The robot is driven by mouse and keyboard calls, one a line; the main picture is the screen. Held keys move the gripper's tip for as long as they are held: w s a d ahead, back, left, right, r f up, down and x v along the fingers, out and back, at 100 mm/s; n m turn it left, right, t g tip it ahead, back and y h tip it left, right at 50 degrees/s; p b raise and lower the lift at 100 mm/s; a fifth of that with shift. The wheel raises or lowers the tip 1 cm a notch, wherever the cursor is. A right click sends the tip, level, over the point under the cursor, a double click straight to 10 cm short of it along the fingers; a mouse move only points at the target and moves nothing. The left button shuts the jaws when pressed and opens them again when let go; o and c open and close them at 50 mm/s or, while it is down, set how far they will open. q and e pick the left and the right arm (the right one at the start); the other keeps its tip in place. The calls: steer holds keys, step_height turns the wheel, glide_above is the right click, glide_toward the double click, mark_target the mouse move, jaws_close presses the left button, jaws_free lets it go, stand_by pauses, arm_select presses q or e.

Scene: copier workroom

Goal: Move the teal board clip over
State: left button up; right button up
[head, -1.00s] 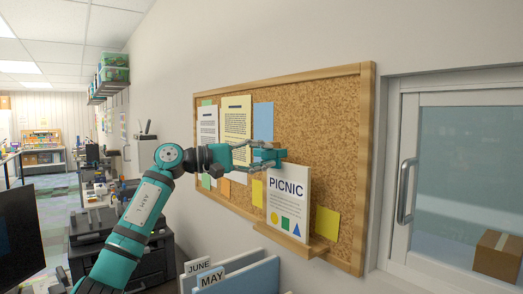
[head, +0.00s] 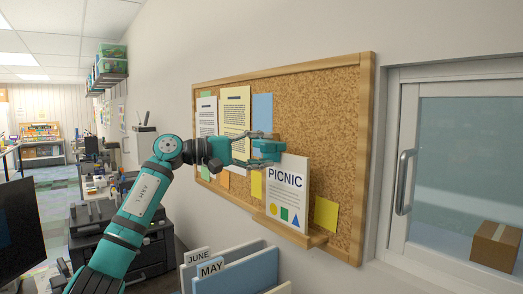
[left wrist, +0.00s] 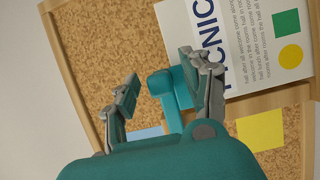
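The teal board clip (head: 266,147) is at the upper left corner of the white PICNIC poster (head: 287,195) on the cork board. In the left wrist view the clip (left wrist: 160,84) sits between my fingers, its wide head toward the poster's edge. My left gripper (head: 264,146) is open around the clip, one finger above and one below it in the head view. In the left wrist view the fingertips (left wrist: 165,78) are apart, with a gap at the left finger; whether the right finger touches the clip is unclear. My right gripper is not in view.
The wood-framed cork board (head: 330,110) holds several papers and a yellow note (head: 326,214). A small wooden ledge (head: 290,232) is under the poster. Folders marked JUNE and MAY (head: 240,270) stand below.

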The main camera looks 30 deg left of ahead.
arm_select(q)
steer(key=shift+a, duration=0.1)
steer(key=v, duration=1.2)
steer(key=shift+r, duration=0.1)
